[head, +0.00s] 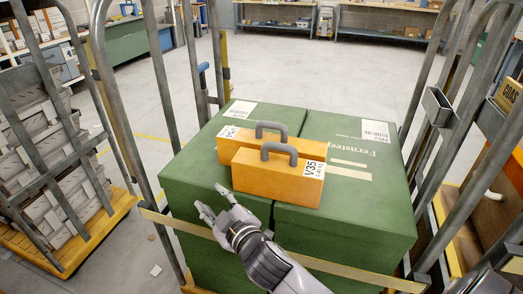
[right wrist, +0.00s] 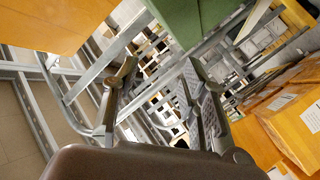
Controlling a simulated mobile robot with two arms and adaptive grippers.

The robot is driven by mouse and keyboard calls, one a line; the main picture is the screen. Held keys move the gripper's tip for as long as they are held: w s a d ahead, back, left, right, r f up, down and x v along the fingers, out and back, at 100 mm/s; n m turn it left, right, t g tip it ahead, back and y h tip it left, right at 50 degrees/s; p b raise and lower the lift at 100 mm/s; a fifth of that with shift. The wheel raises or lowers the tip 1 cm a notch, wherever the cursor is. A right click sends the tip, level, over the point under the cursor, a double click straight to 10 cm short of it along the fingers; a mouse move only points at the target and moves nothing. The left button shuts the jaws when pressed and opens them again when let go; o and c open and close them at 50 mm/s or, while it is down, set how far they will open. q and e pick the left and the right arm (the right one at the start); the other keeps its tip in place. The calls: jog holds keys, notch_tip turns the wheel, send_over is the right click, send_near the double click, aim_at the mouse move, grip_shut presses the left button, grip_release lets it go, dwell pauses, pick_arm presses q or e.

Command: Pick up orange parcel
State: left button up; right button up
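Two orange parcels with grey handles lie side by side on green boxes (head: 340,225). The front orange parcel (head: 265,183) has a white label reading V35. The rear orange parcel (head: 235,149) is partly hidden behind it and has a white label on its left. My right gripper (head: 211,198) is open and empty, just left of and nearer than the front parcel, over the left green box. In the right wrist view, the fingers are spread (right wrist: 160,66) with nothing between them. An orange surface (right wrist: 40,22) shows at upper left there. My left gripper is not in view.
The green boxes stand in a trolley with grey metal uprights (head: 160,85) on both sides and a tan strap (head: 335,268) across the front. A second cart (head: 50,190) with stacked grey crates is at left. Workbenches (head: 385,38) line the back; the floor between is clear.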

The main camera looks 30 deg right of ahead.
jog(key=a+r+n+t+y, duration=0.1)
jog(key=a+r+n+y, duration=0.35)
jog(key=r, duration=0.25)
jog(key=w+a+r+n+t+y, duration=0.1)
jog(key=a+r+n+y, duration=0.25)
jog(key=r+n, duration=0.2)
jog(key=a+r+n+t+y, duration=0.1)
jog(key=a+r+n+y, duration=0.25)
jog(key=r, duration=0.45)
jog(key=s+a+r+n+g+y, duration=0.4)
jog(key=a+n+g+y, duration=0.2)
jog(key=n+g+y, duration=0.6)
jog(key=n+g+h, duration=0.3)
jog(key=n+h, duration=0.8)
jog(key=h, duration=1.6)
send_near(272, 123)
jog(key=x, duration=0.5)
jog(key=shift+s+d, duration=0.1)
jog(key=shift+p+x, duration=0.4)
jog(key=shift+x, duration=2.45)
jog(key=shift+c, duration=0.5)
